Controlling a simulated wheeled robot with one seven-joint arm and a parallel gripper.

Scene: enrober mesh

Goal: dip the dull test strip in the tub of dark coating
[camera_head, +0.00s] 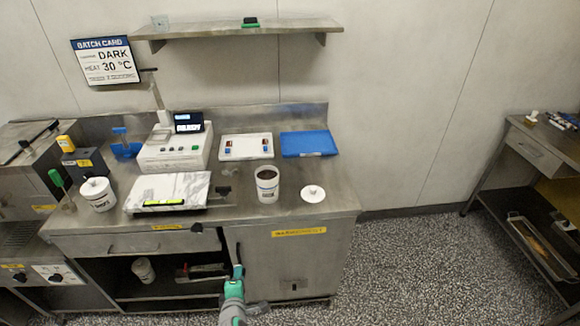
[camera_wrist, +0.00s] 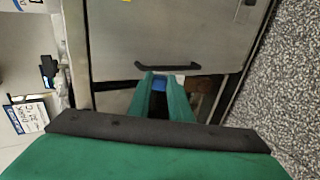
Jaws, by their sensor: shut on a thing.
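An open white tub of dark coating (camera_head: 267,190) stands upright on the steel bench, near the front right. Its white lid (camera_head: 313,193) lies on the bench to its right. My gripper (camera_head: 238,270) is low in front of the bench, below the tub and near the cabinet door. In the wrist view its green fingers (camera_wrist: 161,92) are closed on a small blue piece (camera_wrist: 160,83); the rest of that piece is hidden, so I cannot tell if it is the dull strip. Two blue-ended strips (camera_head: 228,147) (camera_head: 265,145) lie on a white tray (camera_head: 247,156).
A dark door handle (camera_wrist: 168,67) is just beyond my fingertips. Beside the tub are a blue tray (camera_head: 308,144), a white machine (camera_head: 172,153) and a marble slab (camera_head: 167,187). The floor (camera_head: 430,260) at right is clear.

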